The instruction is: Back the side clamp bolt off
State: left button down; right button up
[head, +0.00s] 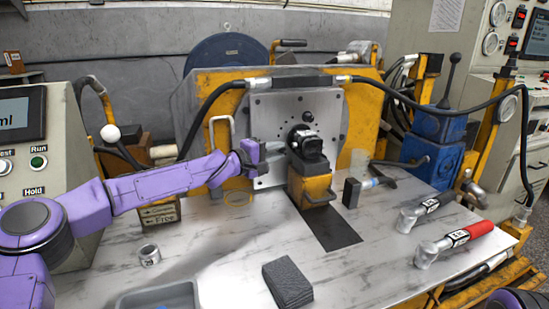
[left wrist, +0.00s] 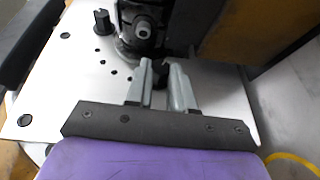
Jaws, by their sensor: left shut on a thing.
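My left gripper (head: 266,157) reaches in from the left to the near-left side of the black hydraulic motor (head: 308,144). In the left wrist view the gripper's two grey fingers (left wrist: 161,78) are shut on a small dark piece, which looks like the side clamp bolt (left wrist: 160,70). The bolt's far end and thread are hidden. The motor sits at the yellow block (head: 312,187), in front of the grey mounting plate (head: 270,108). The motor body also shows in the left wrist view (left wrist: 145,30). My right gripper is not in view.
A wrench with a black grip (head: 425,210) and one with a red grip (head: 455,242) lie at right. A dark block (head: 352,192) stands right of the motor. A grey foam stack (head: 287,282), a metal ring (head: 149,255) and a grey tray (head: 160,297) are in front.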

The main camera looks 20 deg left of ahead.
pick_arm(q)
jog(key=shift+r, duration=0.25)
jog(key=c, duration=1.2)
grip_release()
jog(key=shift+w, duration=0.1)
jog(key=shift+c, duration=0.2)
jog(key=p+v, duration=0.1)
jog(key=v, duration=0.9)
jog(key=shift+s+f, duration=0.2)
